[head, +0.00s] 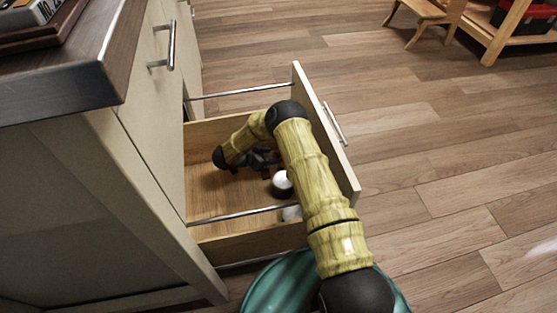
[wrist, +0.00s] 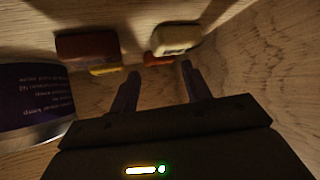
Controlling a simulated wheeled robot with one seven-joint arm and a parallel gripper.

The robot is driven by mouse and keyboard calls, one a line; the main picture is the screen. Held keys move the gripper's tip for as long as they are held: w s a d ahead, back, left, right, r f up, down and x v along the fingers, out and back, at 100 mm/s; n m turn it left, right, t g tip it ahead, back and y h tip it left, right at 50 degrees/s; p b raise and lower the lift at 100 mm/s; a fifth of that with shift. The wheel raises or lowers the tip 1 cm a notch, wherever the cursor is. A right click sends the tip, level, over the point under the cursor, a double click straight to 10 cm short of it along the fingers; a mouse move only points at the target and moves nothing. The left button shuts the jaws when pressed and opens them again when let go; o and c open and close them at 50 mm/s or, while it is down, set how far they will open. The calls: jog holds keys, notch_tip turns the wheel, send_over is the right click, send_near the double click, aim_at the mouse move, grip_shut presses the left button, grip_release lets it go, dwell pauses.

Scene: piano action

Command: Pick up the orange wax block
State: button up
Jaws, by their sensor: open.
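My gripper (wrist: 160,82) is open and empty, low inside the open drawer (head: 225,195). In the wrist view a reddish-brown block (wrist: 88,46) lies ahead of the left finger, with a yellow piece (wrist: 106,69) at its near edge. A cream block (wrist: 178,38) lies ahead of the right finger, with a small red-orange piece (wrist: 157,60) showing at its near side. In this dim light I cannot tell for certain which is the orange wax block. Nothing is between the fingertips. In the head view my arm hides much of the gripper (head: 264,158).
A can with a dark printed label (wrist: 35,105) stands left of my gripper in the wrist view. In the head view a white-topped round container (head: 282,182) is in the drawer. The drawer front (head: 325,130) and metal rails (head: 240,215) bound the space.

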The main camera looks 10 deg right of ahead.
jog(key=shift+b+x, duration=0.7)
jog(key=shift+x, duration=0.4)
jog(key=shift+w+d+f, duration=0.1)
jog(key=shift+d+f, duration=0.15)
jog(key=shift+f, duration=0.05)
jog(key=c, duration=0.6)
